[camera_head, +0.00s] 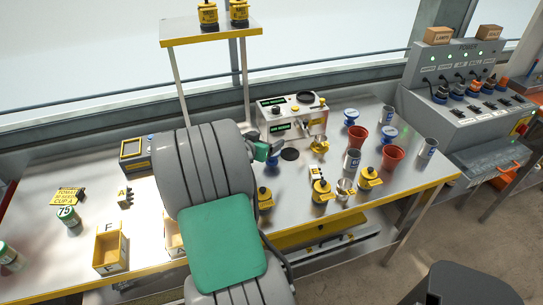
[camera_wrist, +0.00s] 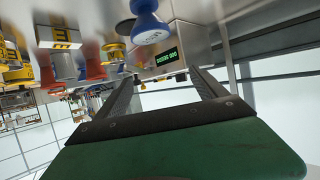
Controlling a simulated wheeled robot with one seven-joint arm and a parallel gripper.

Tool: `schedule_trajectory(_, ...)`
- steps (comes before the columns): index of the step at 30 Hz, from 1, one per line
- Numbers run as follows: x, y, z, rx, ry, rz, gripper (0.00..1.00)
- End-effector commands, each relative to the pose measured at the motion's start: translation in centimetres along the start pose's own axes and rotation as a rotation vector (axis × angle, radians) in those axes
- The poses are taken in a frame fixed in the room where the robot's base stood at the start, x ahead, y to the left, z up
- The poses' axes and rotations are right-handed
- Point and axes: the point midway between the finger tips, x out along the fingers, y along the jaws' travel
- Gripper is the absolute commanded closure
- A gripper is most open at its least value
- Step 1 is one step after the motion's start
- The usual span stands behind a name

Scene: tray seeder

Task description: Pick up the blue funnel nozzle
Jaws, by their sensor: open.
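A blue funnel-shaped piece with a white label (camera_wrist: 150,22) stands on the bench near the grey machine in the wrist view, beyond my open, empty fingers (camera_wrist: 166,82). In the head view, a blue piece (camera_head: 267,165) shows just below my gripper (camera_head: 273,151), partly hidden by it and my arm; it looks like the same one. Two more blue pieces with pale labels stand on the bench's right side, one at the back (camera_head: 351,117) and one nearer the right edge (camera_head: 389,134). I cannot tell for certain which one is the funnel nozzle.
The grey machine with green displays (camera_head: 292,118) stands behind my gripper. Red cups (camera_head: 392,158), metal cups (camera_head: 352,159) and yellow-based pieces (camera_head: 322,191) crowd the right of the steel bench (camera_head: 410,182). A yellow bin (camera_head: 110,250) sits at the front left.

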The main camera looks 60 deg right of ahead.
Motion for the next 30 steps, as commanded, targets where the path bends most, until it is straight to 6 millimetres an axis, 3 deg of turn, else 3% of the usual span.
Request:
schedule_trajectory(2,0.8,0.6,0.7,0.002,0.013,0.011,0.19)
schedule_trajectory(11,3.4,0.4,7.3,-0.001,0.009,0.007,0.19)
schedule_trajectory(24,10.0,0.4,6.9,0.004,0.01,0.007,0.19)
schedule_trajectory(30,10.9,0.3,6.9,0.003,0.012,0.004,0.19)
